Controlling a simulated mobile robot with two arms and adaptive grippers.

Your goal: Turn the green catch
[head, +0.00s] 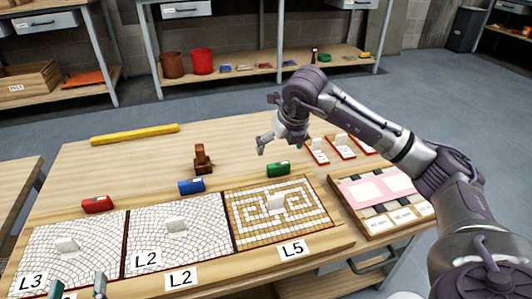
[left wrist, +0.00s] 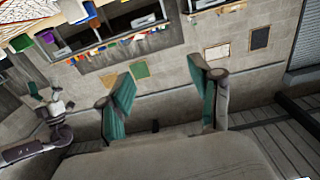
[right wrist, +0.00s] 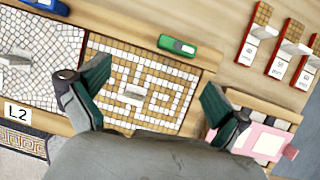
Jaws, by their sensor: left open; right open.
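The green catch (head: 278,169) lies on the table at the far edge of the right-hand mosaic panel (head: 238,204), labelled L5. It also shows in the right wrist view (right wrist: 177,46), beyond the fingers and above the tan and white panel (right wrist: 93,46). My right gripper (head: 280,138) is open and empty, raised above the table near the green catch and apart from it. Its two spread fingers show in the right wrist view (right wrist: 155,85). My left gripper (head: 78,287) is open at the bottom left, its fingertips just in frame; its fingers also show in the left wrist view (left wrist: 160,85).
A blue catch (head: 191,186) and a red catch (head: 97,204) sit behind two white panels. A brown wooden object (head: 202,159) and a yellow bar (head: 134,134) lie farther back. A board with pink sheets (head: 357,190) and several red-edged trays (head: 341,147) are at right.

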